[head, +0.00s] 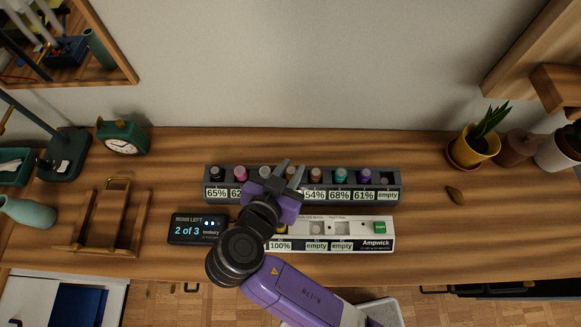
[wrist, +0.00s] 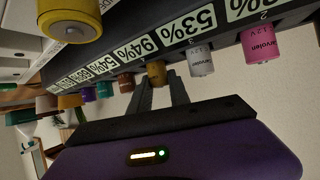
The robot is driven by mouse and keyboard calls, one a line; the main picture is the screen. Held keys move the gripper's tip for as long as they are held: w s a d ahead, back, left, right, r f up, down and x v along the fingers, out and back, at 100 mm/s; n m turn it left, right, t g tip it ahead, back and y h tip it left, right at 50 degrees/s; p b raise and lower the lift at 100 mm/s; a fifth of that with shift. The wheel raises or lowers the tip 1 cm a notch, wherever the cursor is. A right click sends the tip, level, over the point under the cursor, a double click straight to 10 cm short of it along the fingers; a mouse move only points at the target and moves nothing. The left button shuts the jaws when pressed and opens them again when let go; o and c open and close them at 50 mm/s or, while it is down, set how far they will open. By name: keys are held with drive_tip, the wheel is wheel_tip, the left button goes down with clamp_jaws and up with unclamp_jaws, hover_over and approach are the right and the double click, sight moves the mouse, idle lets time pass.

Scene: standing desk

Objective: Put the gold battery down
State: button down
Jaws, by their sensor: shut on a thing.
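The gold battery (wrist: 157,73) is between the two fingertips of my gripper (wrist: 160,92), which is shut on it. It stands at the dark grey rack (wrist: 120,26), behind the 94% label, in line with a white battery (wrist: 200,62) and a brown one (wrist: 125,82). In the head view my gripper (head: 289,173) is over the middle of the rack (head: 394,184) and hides the gold battery. I cannot tell how deep its lower end sits.
A white charger (head: 386,243) in front of the rack holds a yellow battery (head: 283,229) by its 100% label; two places read empty. The rack's right-end slot also reads empty. A display (head: 198,229) reads 2 of 3. A wooden stand (head: 112,225) is at left.

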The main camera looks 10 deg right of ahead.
drive_tip(key=shift+f, duration=0.2)
drive_tip(key=c, duration=1.5)
unclamp_jaws()
drive_tip(key=shift+r, duration=0.1)
drive_tip(key=shift+r, duration=0.15)
drive_tip(key=b+v, duration=0.1)
drive_tip(key=v, duration=1.1)
drive_tip(key=shift+a, duration=0.1)
